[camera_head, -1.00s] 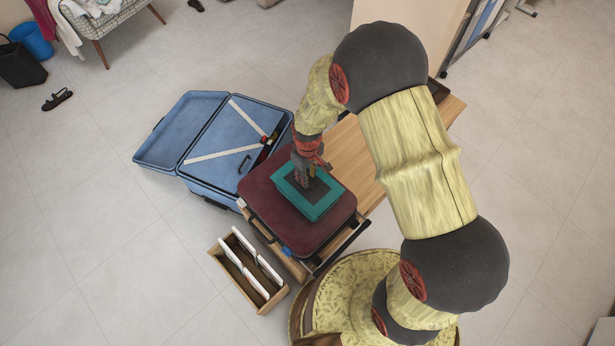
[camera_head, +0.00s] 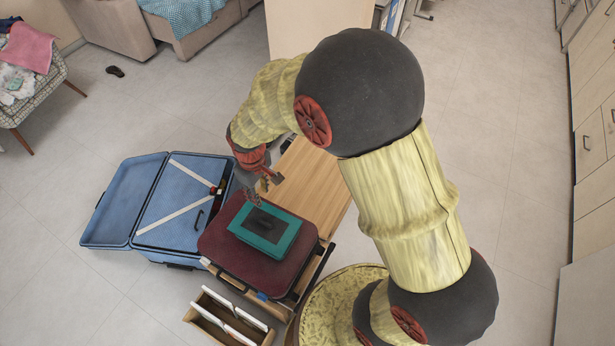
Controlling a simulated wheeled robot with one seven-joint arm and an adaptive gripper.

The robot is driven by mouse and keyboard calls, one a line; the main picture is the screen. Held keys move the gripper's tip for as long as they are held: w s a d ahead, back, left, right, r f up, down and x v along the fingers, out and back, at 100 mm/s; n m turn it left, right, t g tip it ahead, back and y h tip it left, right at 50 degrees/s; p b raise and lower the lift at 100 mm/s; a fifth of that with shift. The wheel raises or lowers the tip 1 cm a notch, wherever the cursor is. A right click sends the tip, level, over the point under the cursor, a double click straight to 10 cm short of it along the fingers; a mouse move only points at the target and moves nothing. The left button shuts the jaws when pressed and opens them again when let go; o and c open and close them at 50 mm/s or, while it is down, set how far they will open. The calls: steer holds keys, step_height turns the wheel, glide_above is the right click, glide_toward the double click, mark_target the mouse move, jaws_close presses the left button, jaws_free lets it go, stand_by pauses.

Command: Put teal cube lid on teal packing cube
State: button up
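A teal rectangular piece with a dark panel in its top (camera_head: 264,232) lies flat on the dark red suitcase. It looks like the teal packing cube, but I cannot tell cube and lid apart, or whether the lid is on it. My gripper (camera_head: 264,190) is just above and behind its far edge, apart from it. The fingers look spread and nothing shows between them.
The dark red suitcase (camera_head: 222,245) lies on a wooden bench (camera_head: 318,190). An open blue suitcase (camera_head: 122,205) stands to the left. A wooden box with white dividers (camera_head: 206,318) sits in front. A chair with clothes (camera_head: 40,100) is far left. Floor between is clear.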

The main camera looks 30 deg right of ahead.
steer(key=s+d+r+m+t, duration=0.15)
steer(key=s+r, duration=0.25)
steer(key=r, duration=0.4)
steer(key=s+d+r+m+t, duration=0.1)
steer(key=s+d+r, duration=0.2)
steer(key=r, duration=0.5)
steer(key=s+d+r+m+t, duration=0.15)
steer(key=s+r, duration=0.25)
steer(key=r, duration=0.4)
steer(key=s+d+r+m+t, duration=0.1)
steer(key=s+d+r+m, duration=0.1)
steer(key=s, duration=0.5)
steer(key=shift+s+d+r, duration=0.35)
steer(key=shift+r, duration=0.45)
